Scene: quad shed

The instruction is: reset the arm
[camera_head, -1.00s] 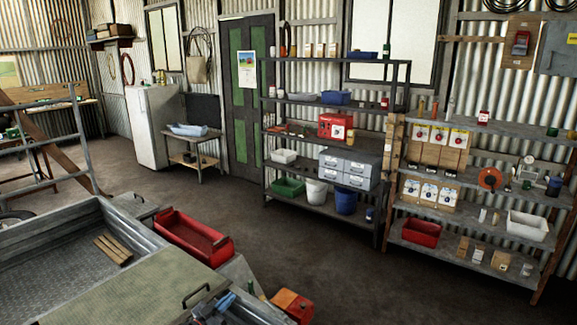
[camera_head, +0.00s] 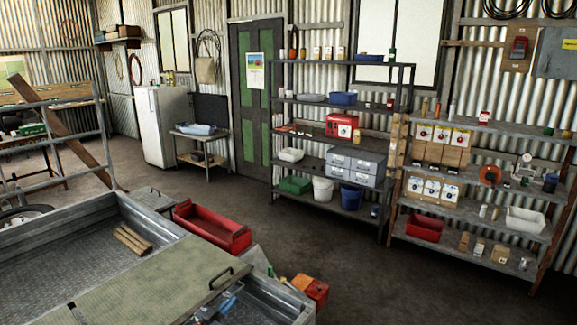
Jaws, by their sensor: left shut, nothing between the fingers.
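I make out neither my left nor my right gripper in the head view. No arm of mine stands out clearly, and nothing held shows. Some blue and dark items (camera_head: 222,302), too small to tell apart, lie at the bottom edge in the grey metal trailer or tray bed, beside its green-grey lid (camera_head: 150,285).
A red open bin (camera_head: 212,228) stands beyond the grey bed, with wooden sticks (camera_head: 132,240) inside the bed. A red-orange box (camera_head: 311,290) sits at its right corner. Loaded shelves (camera_head: 345,100) line the back wall. The concrete floor (camera_head: 370,275) between is clear.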

